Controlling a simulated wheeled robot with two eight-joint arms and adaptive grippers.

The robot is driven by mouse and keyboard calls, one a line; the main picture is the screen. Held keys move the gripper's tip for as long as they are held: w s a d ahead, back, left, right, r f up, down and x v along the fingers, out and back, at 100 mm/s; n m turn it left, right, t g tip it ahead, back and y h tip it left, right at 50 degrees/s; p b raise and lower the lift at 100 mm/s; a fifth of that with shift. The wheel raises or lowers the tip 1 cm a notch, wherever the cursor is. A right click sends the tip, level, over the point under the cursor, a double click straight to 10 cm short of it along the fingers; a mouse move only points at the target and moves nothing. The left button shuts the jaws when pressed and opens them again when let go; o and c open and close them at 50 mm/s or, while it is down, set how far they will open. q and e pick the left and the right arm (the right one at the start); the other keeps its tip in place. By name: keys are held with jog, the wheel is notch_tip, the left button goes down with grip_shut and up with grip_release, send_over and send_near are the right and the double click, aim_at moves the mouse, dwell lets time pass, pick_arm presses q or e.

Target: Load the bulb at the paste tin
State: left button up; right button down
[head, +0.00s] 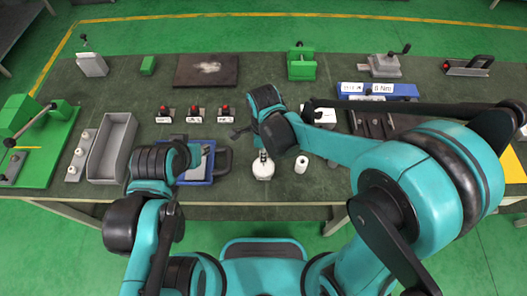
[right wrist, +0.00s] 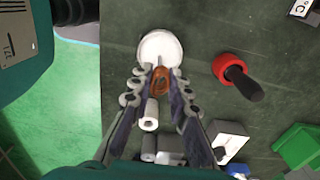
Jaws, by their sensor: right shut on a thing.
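The paste tin (head: 263,171) is a small round white tin on the front part of the bench; in the right wrist view it is the white disc (right wrist: 160,46) just beyond my fingertips. My right gripper (right wrist: 161,74) points down at the tin and is shut on a small copper-orange piece, which I take for the bulb (right wrist: 160,84). The piece is at or just above the tin; I cannot tell if it touches the paste. In the head view my right wrist and arm mostly hide it.
A blue tray (head: 199,176) lies to the left, beside my left wrist. Red push buttons (head: 196,110) stand in a row behind. A grey open bin (head: 112,148) is farther left. The bench's front edge is close.

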jog(key=shift+f+b, duration=0.45)
jog(key=shift+f, duration=0.05)
dwell(1.2)
jog(key=shift+r, duration=0.1)
notch_tip(320, 180, up, 7)
jog(key=p, duration=0.5)
dwell(1.0)
